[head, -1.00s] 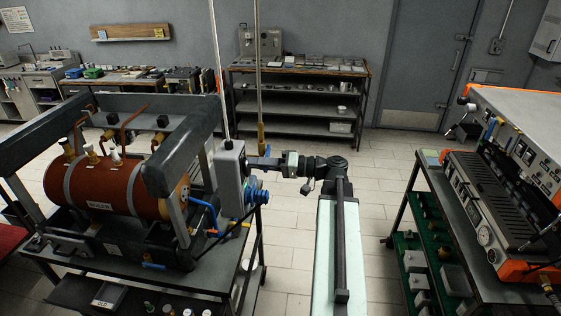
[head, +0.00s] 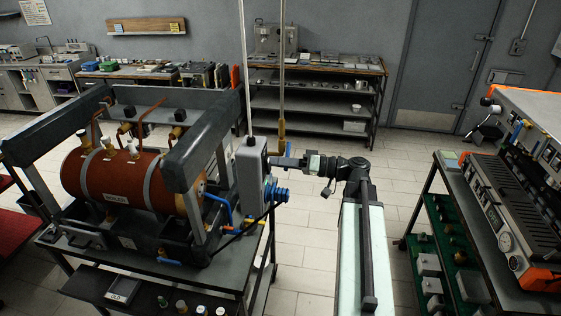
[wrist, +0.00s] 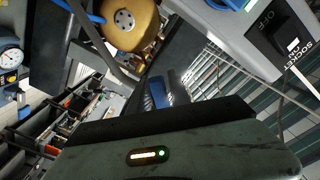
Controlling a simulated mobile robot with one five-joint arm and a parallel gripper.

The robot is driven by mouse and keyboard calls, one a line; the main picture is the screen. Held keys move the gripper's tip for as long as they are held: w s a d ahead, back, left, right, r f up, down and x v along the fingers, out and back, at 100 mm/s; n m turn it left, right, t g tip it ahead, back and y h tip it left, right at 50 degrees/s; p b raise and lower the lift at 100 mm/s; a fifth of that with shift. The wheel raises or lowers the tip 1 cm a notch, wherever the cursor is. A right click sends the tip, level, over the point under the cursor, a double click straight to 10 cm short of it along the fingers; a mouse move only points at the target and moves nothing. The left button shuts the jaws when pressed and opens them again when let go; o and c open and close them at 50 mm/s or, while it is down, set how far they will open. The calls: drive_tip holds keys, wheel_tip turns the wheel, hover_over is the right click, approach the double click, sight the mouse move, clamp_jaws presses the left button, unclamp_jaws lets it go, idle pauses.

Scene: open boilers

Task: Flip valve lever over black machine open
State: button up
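A black-framed machine with a red-brown boiler (head: 135,182) stands on a table at the left in the head view. Blue levers show on its right side, one at its end (head: 217,203) and one low at its front (head: 170,262). A brass valve (head: 282,131) with a blue part below it is on a vertical pipe to the right of the grey socket box (head: 250,172). My gripper (head: 279,161) is level beside that box, close to the valve. In the wrist view, a blue and dark part (wrist: 157,94) lies just beyond my wrist housing. The fingers are not clear.
The boiler's brass end cap (wrist: 128,24) and a dark cable show close in the wrist view. An orange and black machine (head: 505,190) stands on a rack at the right. A shelf unit (head: 320,103) is at the back. Tiled floor is clear in the middle.

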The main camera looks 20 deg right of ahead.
drive_tip(key=shift+o, duration=0.6)
drive_tip(key=v, duration=0.7)
drive_tip(key=shift+s+d, duration=0.2)
drive_tip(key=shift+d, duration=0.1)
